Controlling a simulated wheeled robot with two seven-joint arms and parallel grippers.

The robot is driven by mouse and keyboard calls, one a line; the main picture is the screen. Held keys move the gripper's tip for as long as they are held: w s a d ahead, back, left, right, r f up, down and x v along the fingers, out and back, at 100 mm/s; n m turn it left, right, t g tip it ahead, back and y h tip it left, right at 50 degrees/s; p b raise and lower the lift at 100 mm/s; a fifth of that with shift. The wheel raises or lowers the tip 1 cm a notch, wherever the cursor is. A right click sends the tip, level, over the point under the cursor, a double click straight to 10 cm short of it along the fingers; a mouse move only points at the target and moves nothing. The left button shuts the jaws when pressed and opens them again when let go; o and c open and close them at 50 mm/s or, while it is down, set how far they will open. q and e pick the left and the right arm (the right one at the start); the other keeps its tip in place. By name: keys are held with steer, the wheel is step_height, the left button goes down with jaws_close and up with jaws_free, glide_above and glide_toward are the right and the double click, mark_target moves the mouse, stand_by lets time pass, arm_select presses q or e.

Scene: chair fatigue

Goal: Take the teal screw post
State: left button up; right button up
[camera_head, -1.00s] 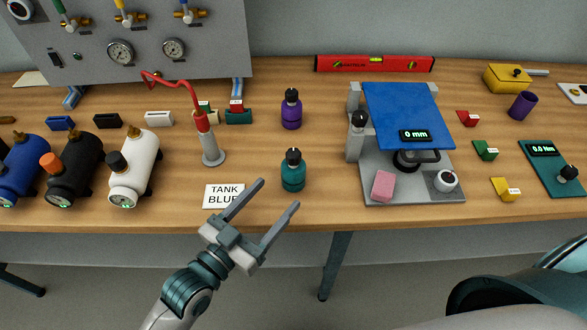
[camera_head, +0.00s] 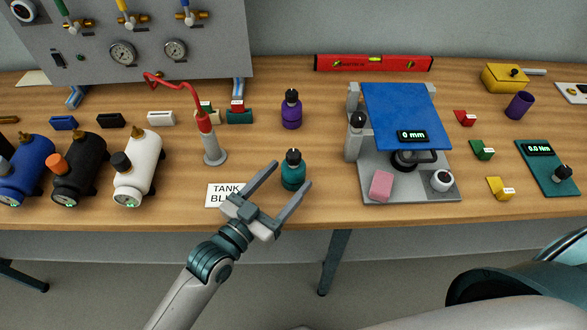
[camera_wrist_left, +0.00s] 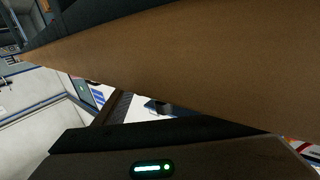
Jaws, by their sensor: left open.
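The teal screw post (camera_head: 293,177) stands upright near the front edge of the table in the head view. It has a round teal body and a black knob on top. My left gripper (camera_head: 291,174) is open and empty, reaching in from the front. In the picture its fingertips lie to the left and right of the post. I cannot tell whether they are at its height or touch it. The left wrist view shows a wide brown surface and dark parts, and no post that I can make out. My right gripper is not in view.
A purple post (camera_head: 291,110) stands behind the teal one. A "TANK BLUE" card (camera_head: 218,188) lies near the gripper. A grey plate with a blue platform (camera_head: 404,112) is to the right.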

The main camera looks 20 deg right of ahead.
mark_target(289, 165)
arm_select(q)
steer(key=shift+w+d, duration=0.35)
steer(key=shift+d, duration=0.15)
steer(key=c, duration=1.5)
steer(key=shift+r, duration=0.1)
steer(key=shift+c, duration=0.2)
steer(key=shift+r, duration=0.4)
step_height(289, 165, up, 3)
steer(key=shift+r+b, duration=0.2)
steer(key=shift+b, duration=0.3)
steer(key=s+d+r+b, duration=0.1)
steer(key=s+d+r, duration=0.4)
steer(key=s, duration=0.5)
steer(key=shift+d+r, duration=0.3)
steer(key=shift+r, duration=0.55)
steer(key=shift+s, duration=0.1)
